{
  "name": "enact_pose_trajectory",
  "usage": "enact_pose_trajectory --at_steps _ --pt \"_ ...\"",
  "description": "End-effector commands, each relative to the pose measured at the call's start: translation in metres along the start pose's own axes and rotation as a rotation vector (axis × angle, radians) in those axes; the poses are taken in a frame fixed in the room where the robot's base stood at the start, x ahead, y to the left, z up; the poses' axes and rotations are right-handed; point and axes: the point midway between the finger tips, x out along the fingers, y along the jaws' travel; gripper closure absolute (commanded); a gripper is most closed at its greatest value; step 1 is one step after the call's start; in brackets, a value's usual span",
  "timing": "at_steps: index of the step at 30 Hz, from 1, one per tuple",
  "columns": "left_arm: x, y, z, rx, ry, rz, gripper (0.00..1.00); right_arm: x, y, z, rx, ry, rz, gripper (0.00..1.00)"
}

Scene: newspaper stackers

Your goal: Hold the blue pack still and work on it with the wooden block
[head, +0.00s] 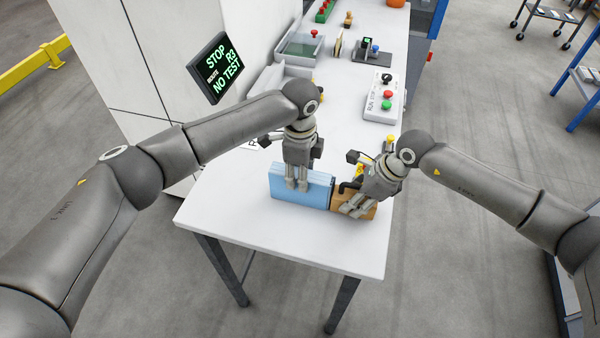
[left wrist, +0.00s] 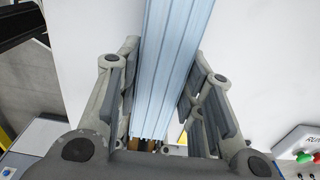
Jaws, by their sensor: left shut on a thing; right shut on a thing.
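The blue pack (head: 316,194) stands on edge on the white table near its front edge. It also shows in the left wrist view (left wrist: 176,50), running between the fingers as ridged pale-blue layers. My left gripper (head: 297,185) comes from above and is shut on the pack; it also shows in the left wrist view (left wrist: 165,100). The wooden block (head: 338,198) is at the pack's right end, touching it or very close. My right gripper (head: 355,207) is shut on the block and hides part of it.
The white table (head: 235,215) is clear in front and to the left of the pack. A button panel (head: 383,97) lies further back. A sign reading STOP, NO TEST (head: 214,67) stands at the left. A clear-lidded box (head: 303,47) and small items are at the far end.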

Motion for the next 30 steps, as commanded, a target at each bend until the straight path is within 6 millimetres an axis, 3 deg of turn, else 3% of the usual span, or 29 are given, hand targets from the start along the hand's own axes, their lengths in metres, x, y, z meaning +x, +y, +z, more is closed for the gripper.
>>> enact_pose_trajectory --at_steps 30 --pt "-0.001 0.0 -0.002 0.002 0.004 -0.001 1.0 0.005 0.001 0.014 -0.001 -0.005 0.001 0.91"
